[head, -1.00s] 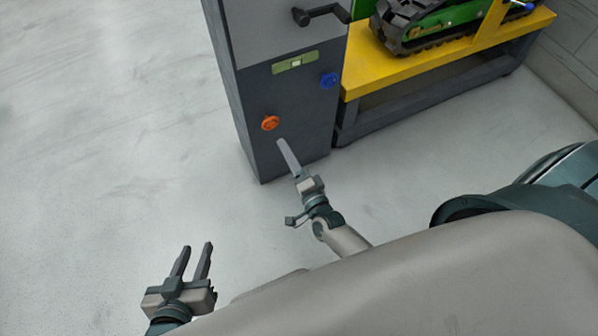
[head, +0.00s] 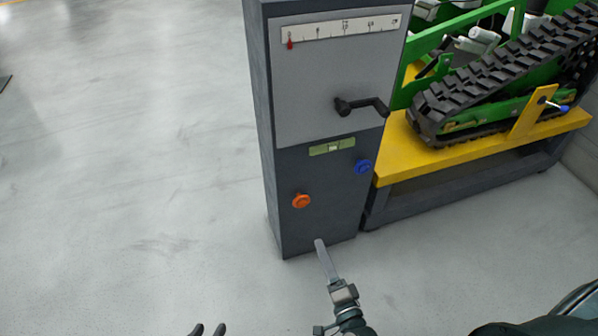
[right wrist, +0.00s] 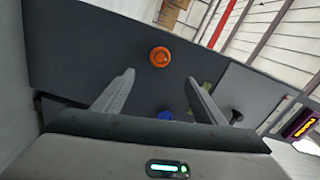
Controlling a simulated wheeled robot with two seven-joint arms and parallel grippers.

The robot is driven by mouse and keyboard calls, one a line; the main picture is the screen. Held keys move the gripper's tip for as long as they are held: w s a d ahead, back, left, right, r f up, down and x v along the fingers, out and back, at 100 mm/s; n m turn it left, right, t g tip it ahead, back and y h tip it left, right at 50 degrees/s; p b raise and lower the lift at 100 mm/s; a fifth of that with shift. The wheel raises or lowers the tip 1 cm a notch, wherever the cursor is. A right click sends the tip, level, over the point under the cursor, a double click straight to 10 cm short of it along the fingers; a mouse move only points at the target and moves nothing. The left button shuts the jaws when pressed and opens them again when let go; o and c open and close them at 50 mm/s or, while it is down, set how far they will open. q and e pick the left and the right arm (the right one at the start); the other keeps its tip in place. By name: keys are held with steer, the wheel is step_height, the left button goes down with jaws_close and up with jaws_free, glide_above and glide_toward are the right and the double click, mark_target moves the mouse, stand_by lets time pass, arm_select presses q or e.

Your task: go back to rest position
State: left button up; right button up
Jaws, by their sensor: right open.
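My right gripper (head: 321,245) is in front of the grey cabinet's base in the head view, seen edge-on. In the right wrist view its two fingers (right wrist: 158,76) are apart with nothing between them. My left gripper (head: 208,328) shows only its two dark fingertips at the bottom edge of the head view. They are apart and nothing shows between them; the rest is out of frame.
The grey cabinet (head: 285,225) has an orange knob (head: 301,201), a blue knob (head: 363,167), a black crank (head: 362,106) and a scale (head: 340,27). Beside it, a yellow-topped bench (head: 400,160) bears a green tracked carrier (head: 505,75). Open floor (head: 130,190) lies left.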

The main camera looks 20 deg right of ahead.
steer(key=s+a+r+n+g+y, duration=0.45)
steer(key=a+n, duration=0.35)
steer(key=n, duration=0.2)
steer(key=s+r+n+g+h, duration=0.1)
steer(key=s+r+n+g, duration=0.3)
steer(key=s+n, duration=0.5)
arm_select(q)
steer(key=s+a+f+g+y+p, duration=0.1)
steer(key=s+a+f+g+p, duration=0.1)
steer(key=f+p, duration=0.7)
steer(key=s+a+f+g+y+p, duration=0.1)
steer(key=s+a+f+g+p, duration=0.1)
steer(key=a+f+p, duration=0.3)
steer(key=shift+s+f+y+p, duration=0.4)
steer(key=shift+s+f+p, duration=0.3)
steer(key=shift+f+p, duration=1.8)
arm_select(e)
steer(key=s+d+f+g+h, duration=0.1)
steer(key=s+d+f+g, duration=0.1)
steer(key=f, duration=0.7)
steer(key=s+d+f+m+g+h, duration=0.1)
steer(key=s+d+f, duration=0.3)
steer(key=f, duration=0.6)
steer(key=shift+s+d+f+g+h+b, duration=0.15)
steer(key=shift+d+f+g+h+b, duration=0.15)
steer(key=shift+d+g+h, duration=0.25)
arm_select(q)
steer(key=shift+f, duration=0.2)
arm_select(e)
steer(key=shift+d+r, duration=0.1)
